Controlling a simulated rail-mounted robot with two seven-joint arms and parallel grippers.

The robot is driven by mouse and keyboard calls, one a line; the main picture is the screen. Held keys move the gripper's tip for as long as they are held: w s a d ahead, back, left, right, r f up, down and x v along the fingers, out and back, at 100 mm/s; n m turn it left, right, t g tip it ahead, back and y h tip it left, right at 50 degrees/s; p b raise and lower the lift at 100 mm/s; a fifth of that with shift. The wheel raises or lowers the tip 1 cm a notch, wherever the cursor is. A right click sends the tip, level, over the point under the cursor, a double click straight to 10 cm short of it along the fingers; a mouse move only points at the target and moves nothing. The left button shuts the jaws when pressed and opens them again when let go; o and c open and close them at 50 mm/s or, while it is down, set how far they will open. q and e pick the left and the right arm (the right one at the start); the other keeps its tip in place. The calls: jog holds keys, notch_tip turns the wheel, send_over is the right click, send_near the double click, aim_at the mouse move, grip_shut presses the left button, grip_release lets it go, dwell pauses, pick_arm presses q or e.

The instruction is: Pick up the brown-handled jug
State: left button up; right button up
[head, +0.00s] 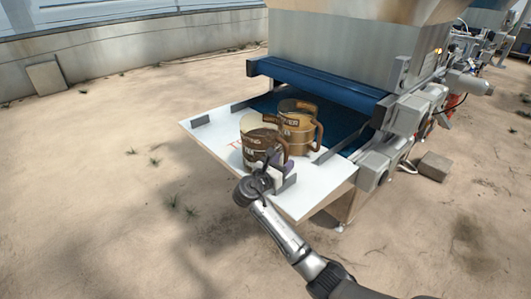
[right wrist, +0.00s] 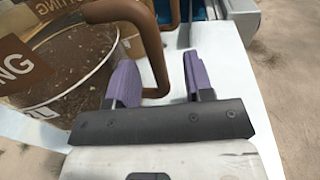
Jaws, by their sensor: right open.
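Two jugs stand upright close together on a white shelf (head: 218,138). My right gripper (head: 268,170) is at the front jug's handle side. In the right wrist view, its purple fingers (right wrist: 160,82) are spread, with the lower part of the front jug's brown handle (right wrist: 153,50) between them, nearer the left finger. This jug (right wrist: 70,70) holds dark, soil-like material. My left gripper is out of view.
A blue conveyor belt (head: 262,104) runs behind the jugs under a large metal hopper (head: 325,50). Grey machine parts (head: 385,150) flank the shelf's right side. Short grey strips stand on the shelf's edges. Open sandy ground lies in front and to the left.

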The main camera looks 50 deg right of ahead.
jog(key=d, duration=0.1)
jog(key=d+b, duration=0.1)
jog(key=d, duration=0.1)
jog(key=d+b, duration=0.1)
jog(key=shift+d+r, duration=0.35)
jog(key=shift+a, duration=0.1)
jog(key=shift+c, duration=0.6)
grip_shut()
dwell(0.3)
jog(key=shift+r, duration=0.1)
